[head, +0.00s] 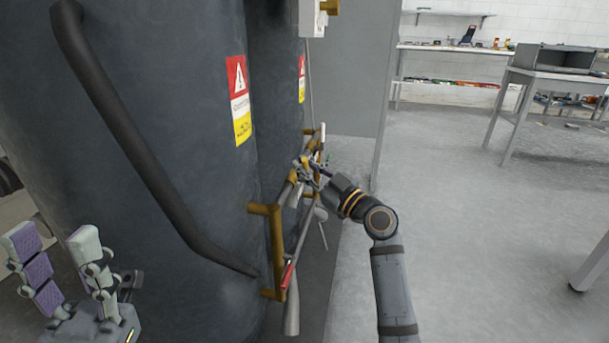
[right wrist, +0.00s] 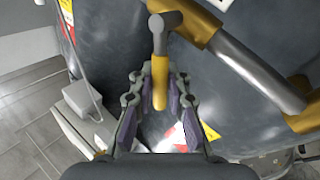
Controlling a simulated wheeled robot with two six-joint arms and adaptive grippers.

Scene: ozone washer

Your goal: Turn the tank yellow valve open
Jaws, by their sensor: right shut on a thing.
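The yellow valve handle (right wrist: 160,82) hangs from a grey stem in the right wrist view. My right gripper (right wrist: 157,85) has its fingers on either side of this handle and is shut on it. In the head view my right gripper (head: 311,174) reaches the pipework beside the dark tank (head: 190,110), and the arm partly hides the valve there. My left gripper (head: 62,265) is open and empty at the lower left, in front of the tank.
Yellow and grey pipes (head: 278,245) run along the tank's side, with a red-handled valve (head: 287,275) low down. A thick dark rail (head: 130,130) curves across the tank. Open floor lies to the right, with a metal table (head: 558,80) farther back.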

